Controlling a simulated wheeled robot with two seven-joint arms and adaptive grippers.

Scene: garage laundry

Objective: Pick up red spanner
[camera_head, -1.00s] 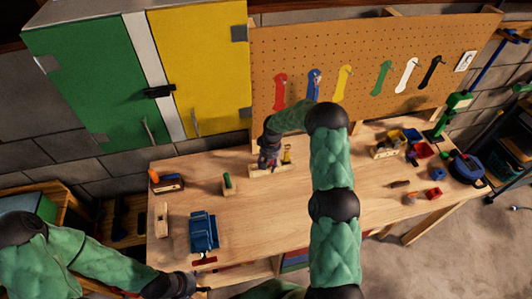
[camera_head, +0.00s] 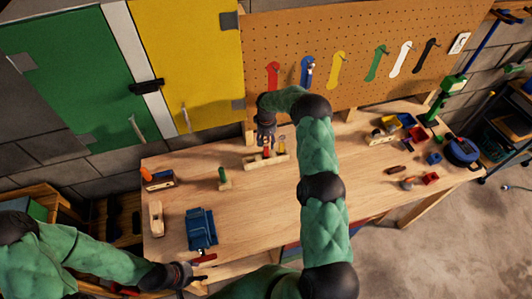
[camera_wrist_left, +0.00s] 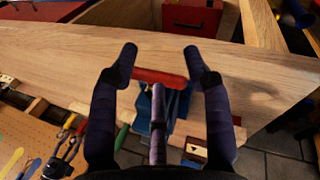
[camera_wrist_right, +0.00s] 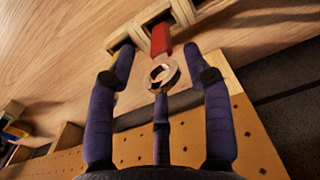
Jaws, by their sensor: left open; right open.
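The red spanner, with a red handle (camera_wrist_right: 161,38) and an open-ended metal head (camera_wrist_right: 162,73), stands in a wooden holder (camera_wrist_right: 128,33). In the head view its red part (camera_head: 267,151) shows in the holder (camera_head: 251,164), below my right gripper (camera_head: 267,141). In the right wrist view my right gripper (camera_wrist_right: 159,54) is open, with the spanner's head between its fingers; contact cannot be told. My left gripper (camera_head: 203,276) is open near the table's front edge. In the left wrist view a red bar (camera_wrist_left: 160,77) lies between or just beyond its fingertips.
A yellow-handled tool (camera_head: 282,146) stands in the same holder. The pegboard (camera_head: 365,40) behind bears coloured spanner shapes, including a red one (camera_head: 272,76). A blue vise (camera_head: 201,228) stands at the front left.

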